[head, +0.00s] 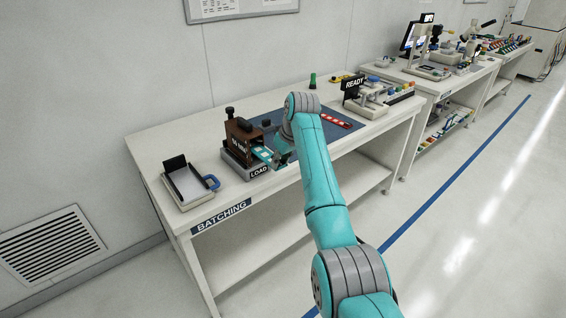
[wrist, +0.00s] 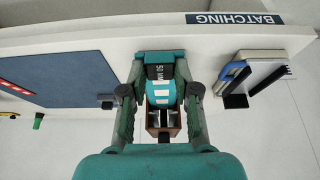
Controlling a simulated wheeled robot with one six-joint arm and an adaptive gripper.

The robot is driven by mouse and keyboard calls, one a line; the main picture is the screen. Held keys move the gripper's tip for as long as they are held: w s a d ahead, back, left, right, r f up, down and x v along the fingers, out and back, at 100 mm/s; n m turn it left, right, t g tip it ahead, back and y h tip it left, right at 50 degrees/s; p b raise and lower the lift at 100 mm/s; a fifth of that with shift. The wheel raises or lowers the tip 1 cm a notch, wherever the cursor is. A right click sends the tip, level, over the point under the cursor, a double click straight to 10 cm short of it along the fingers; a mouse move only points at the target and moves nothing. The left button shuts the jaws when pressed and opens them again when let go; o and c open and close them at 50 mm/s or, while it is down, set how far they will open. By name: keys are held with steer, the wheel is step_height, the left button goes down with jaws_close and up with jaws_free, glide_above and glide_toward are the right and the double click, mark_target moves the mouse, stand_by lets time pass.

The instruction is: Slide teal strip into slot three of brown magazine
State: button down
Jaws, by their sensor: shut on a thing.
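The brown magazine (head: 240,137) stands on a grey base marked LOAD (head: 258,171), at the front left of the bench. The teal strip (head: 262,153), with pale patches, is at the magazine's right side. My gripper (head: 278,160) is shut on the strip, close beside the magazine. The strip's far end is at or very near the magazine face; I cannot tell whether it is inside a slot, or which one. In the wrist view my gripper's fingers (wrist: 162,80) close around a teal area, and a brown box part shows between them. The slots are too small to read.
A white tray with a black clip and blue handle (head: 187,184) stands left of the magazine. A blue mat (head: 330,139) with a red strip (head: 336,121) lies to the right. A READY fixture (head: 355,87) and a green cone (head: 312,81) are farther back. The front right bench top is bare.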

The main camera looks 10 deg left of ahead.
mark_target(267, 156)
steer(key=shift+w+a, duration=0.65)
steer(key=shift+a, duration=0.15)
steer(key=shift+w+a, duration=0.6)
steer(key=shift+a, duration=0.2)
steer(key=shift+a, duration=0.1)
steer(key=shift+w+a, duration=0.7)
steer(key=shift+a, duration=0.1)
stand_by(0.5)
stand_by(0.3)
steer(key=c, duration=0.8)
jaws_free()
steer(key=shift+o, duration=0.2)
